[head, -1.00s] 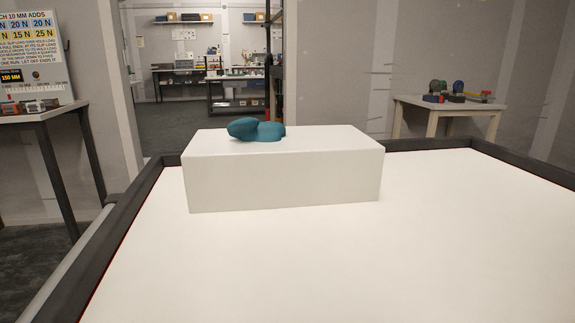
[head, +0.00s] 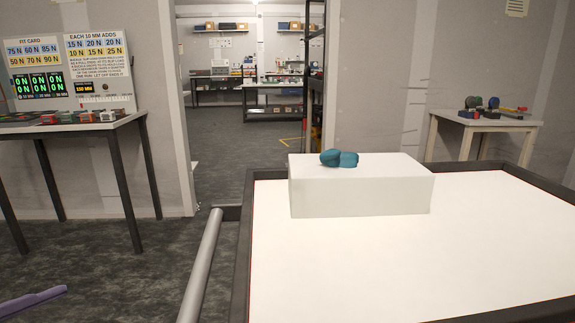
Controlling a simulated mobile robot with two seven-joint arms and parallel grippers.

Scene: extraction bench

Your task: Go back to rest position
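Neither of my grippers can be made out in the head view. A teal, rounded object (head: 338,158) lies on top of a white block (head: 362,190). The block stands on the white surface of a dark-rimmed table (head: 400,262), toward its far side. Nothing touches the teal object apart from the block under it.
At the left is a side table (head: 70,130) with small items, a display board and posters behind it. A small table (head: 483,125) with colored parts stands at the back right. A grey rail (head: 203,262) runs beside the white table. A purple piece (head: 32,301) shows at lower left. Open floor leads through a doorway.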

